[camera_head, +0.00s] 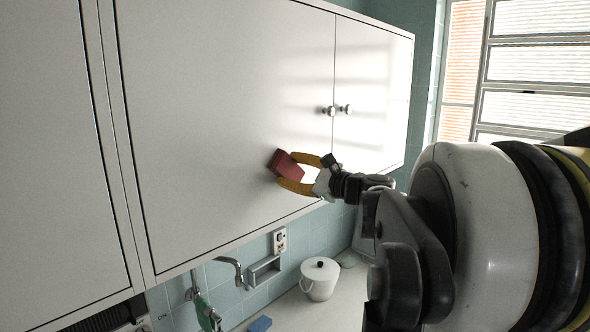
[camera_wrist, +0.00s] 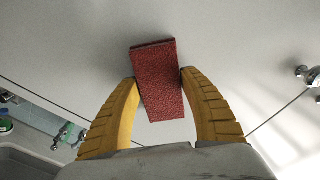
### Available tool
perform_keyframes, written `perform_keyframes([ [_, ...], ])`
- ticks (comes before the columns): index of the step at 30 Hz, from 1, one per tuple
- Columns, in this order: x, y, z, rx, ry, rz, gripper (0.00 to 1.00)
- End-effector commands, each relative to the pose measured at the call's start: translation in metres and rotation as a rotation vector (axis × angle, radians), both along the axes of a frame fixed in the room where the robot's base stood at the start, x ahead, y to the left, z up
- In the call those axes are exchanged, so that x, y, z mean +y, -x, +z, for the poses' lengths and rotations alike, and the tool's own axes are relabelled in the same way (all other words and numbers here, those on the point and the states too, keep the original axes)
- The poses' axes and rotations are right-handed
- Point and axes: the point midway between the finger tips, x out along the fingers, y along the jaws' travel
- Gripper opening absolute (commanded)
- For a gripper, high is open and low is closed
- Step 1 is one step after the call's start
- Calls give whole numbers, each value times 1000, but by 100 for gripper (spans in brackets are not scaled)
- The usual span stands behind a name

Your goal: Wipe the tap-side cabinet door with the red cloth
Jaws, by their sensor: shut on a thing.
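The red cloth (camera_head: 284,165) looks like a small folded block with a rough surface. It also shows in the wrist view (camera_wrist: 160,85). My gripper (camera_head: 290,171) has yellow fingers, shut on the cloth from both sides; they also show in the wrist view (camera_wrist: 159,78). The cloth is at the lower right part of the white wall cabinet door (camera_head: 210,100) above the tap (camera_head: 232,264). Its far end is against or very close to the door face; I cannot tell whether it touches.
Round knobs (camera_head: 329,111) stick out near the seam with the right-hand door (camera_head: 375,90). A white lidded pot (camera_head: 319,279) and a blue sponge (camera_head: 260,324) are on the counter below. A window (camera_head: 530,70) is at the right. The door left of the cloth is clear.

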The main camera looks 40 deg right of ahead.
Motion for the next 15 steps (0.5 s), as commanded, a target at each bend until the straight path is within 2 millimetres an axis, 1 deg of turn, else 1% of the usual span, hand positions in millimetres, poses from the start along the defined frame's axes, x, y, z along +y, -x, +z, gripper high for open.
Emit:
perform_keyframes([
  [7,-1,3,0,0,0,-1,28],
  [15,-4,31,0,0,0,-4,28],
])
